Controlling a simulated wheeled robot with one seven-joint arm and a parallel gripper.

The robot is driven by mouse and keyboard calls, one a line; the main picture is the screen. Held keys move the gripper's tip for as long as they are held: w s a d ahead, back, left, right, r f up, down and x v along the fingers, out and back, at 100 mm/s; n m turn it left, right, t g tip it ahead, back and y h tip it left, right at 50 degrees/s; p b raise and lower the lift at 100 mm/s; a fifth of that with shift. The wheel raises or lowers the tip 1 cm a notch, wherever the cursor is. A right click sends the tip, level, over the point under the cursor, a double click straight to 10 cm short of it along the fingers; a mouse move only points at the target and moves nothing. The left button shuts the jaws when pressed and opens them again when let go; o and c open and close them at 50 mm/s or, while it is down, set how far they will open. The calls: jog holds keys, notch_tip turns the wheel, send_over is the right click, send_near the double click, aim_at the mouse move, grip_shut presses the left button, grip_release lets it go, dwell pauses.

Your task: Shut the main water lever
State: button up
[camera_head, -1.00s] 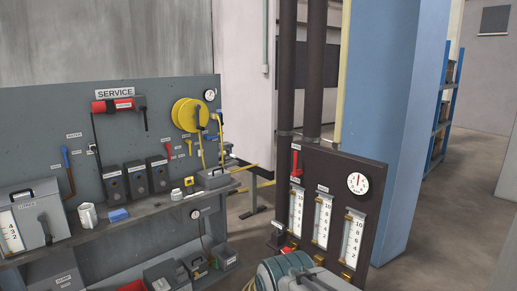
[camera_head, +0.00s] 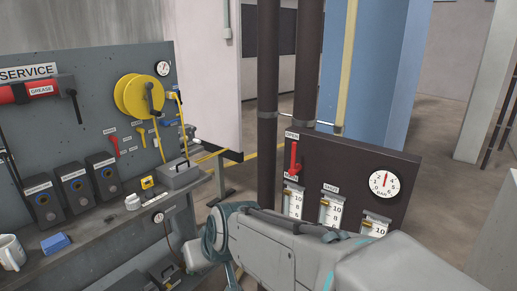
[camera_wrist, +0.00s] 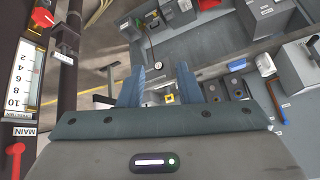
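The red main lever (camera_head: 293,157) is on the dark gauge panel (camera_head: 340,165), at its upper left. Its handle points up, just below an OPEN label (camera_head: 292,135). In the wrist view, a red lever (camera_wrist: 14,158) shows at the lower left edge, beside a MAIN label (camera_wrist: 24,131) and a scale gauge. My gripper (camera_wrist: 160,88) has two blue-grey fingers standing apart with nothing between them. It is clear of the lever and points toward the floor and bench area. In the head view my arm crosses in front of the panel's lower part; the fingertips cannot be made out there.
A round dial (camera_head: 384,186) and several scale gauges are on the panel. Dark vertical pipes (camera_head: 268,100) rise behind it. At left, a service bench (camera_head: 100,235) carries boxes and a mug (camera_head: 11,252), with a yellow hose reel (camera_head: 137,96) above. A blue column (camera_head: 400,70) stands behind.

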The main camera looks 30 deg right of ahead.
jog(key=w+d+r+m+t+b, duration=0.1)
jog(key=w+d+r+t, duration=0.2)
jog(key=w, duration=0.5)
jog(key=m+h+b, duration=0.4)
jog(key=m+h, duration=0.6)
jog(key=h, duration=0.6)
send_near(293, 149)
jog(key=x, duration=1)
jog(key=shift+w+d, duration=0.2)
jog(key=shift+d, duration=0.15)
grip_shut()
